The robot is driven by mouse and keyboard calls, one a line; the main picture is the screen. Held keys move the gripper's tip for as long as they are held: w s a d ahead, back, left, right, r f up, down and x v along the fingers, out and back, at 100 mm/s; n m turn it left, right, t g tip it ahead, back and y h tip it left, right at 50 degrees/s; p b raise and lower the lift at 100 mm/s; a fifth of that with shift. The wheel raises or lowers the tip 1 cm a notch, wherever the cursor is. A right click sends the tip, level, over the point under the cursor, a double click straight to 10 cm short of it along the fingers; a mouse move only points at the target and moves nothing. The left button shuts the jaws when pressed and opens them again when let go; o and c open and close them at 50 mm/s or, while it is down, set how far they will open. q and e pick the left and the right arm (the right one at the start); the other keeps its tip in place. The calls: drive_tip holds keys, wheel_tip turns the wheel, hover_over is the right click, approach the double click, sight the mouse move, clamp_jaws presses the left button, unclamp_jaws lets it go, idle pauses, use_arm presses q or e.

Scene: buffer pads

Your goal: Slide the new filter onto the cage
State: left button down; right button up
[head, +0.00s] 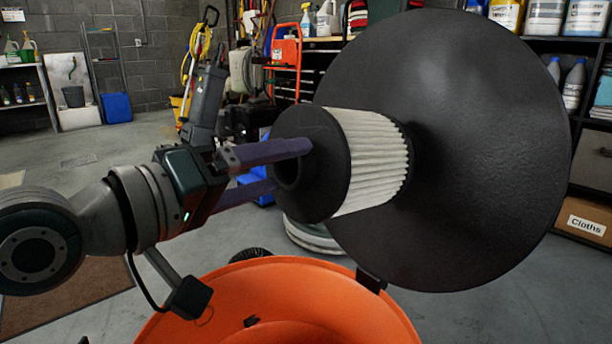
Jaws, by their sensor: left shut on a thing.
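The filter (368,160) is a white pleated cylinder with a black end cap and a dark opening facing left. It lies on its side in front of a large black disc (460,120). The filter's black rim on the right is close to the disc; I cannot tell whether they touch. No cage bars show; any cage is hidden inside or behind the filter. My left gripper (292,165) comes from the left and is shut on the filter at its capped end, its purple fingers at the opening. My right gripper is not in view.
An open orange drum (290,300) stands below the filter and disc. Shelves with bottles and tubs and a box marked Cloths (585,222) stand at the right.

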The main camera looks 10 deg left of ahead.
use_arm(q)
drive_tip(key=shift+s+d+f+b+x, duration=0.15)
drive_tip(key=shift+b+x, duration=0.35)
drive_tip(key=shift+x, duration=0.6)
drive_tip(key=shift+d+b+x, duration=0.1)
drive_tip(key=shift+b+x, duration=0.45)
drive_tip(key=shift+x, duration=0.6)
drive_tip(key=shift+s+d+f+b+x, duration=0.15)
drive_tip(key=shift+b+x, duration=0.35)
drive_tip(key=shift+x, duration=0.6)
drive_tip(key=shift+w+r, duration=0.1)
unclamp_jaws()
drive_tip(key=p+v, duration=0.7)
drive_tip(key=v, duration=0.7)
drive_tip(key=shift+a+r, duration=0.2)
drive_tip(key=shift+a, duration=0.25)
drive_tip(key=shift+r, duration=0.1)
